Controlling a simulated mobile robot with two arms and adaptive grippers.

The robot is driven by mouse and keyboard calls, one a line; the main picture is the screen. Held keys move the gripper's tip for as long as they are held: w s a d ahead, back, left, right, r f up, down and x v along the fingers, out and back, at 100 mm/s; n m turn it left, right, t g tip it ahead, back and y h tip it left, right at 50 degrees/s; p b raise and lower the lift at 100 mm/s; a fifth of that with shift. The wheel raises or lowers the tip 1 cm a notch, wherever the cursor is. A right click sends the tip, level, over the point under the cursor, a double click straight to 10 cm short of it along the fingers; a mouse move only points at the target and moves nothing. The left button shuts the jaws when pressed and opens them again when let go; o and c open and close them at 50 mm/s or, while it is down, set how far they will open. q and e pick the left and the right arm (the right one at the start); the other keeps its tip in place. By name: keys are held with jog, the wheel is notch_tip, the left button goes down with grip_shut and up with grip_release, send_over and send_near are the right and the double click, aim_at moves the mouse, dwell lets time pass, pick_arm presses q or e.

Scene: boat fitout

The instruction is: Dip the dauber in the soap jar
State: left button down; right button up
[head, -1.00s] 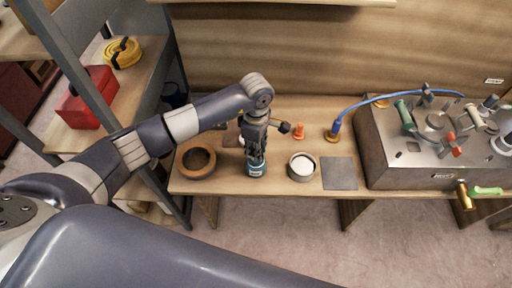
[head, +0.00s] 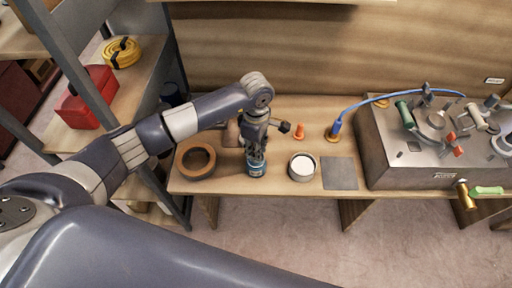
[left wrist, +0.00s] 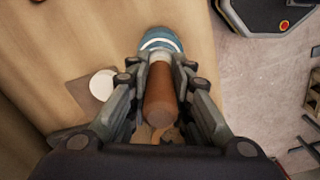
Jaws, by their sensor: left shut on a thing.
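My left gripper (head: 255,157) points down over the bench and is shut on the brown handle of the dauber (left wrist: 160,98). To the right stands a round grey pot with a white top (head: 302,167). My right gripper is not in view.
A brown ring-shaped bowl (head: 195,160) stands to the left of the gripper. A flat grey mat (head: 340,174) lies right of the pot. A metal unit with valves (head: 400,170) fills the bench's right.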

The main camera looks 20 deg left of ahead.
pick_arm(q)
jog(key=shift+s, duration=0.1)
dwell(0.5)
jog(key=shift+r+p, duration=1.8)
jog(key=shift+r, duration=1.65)
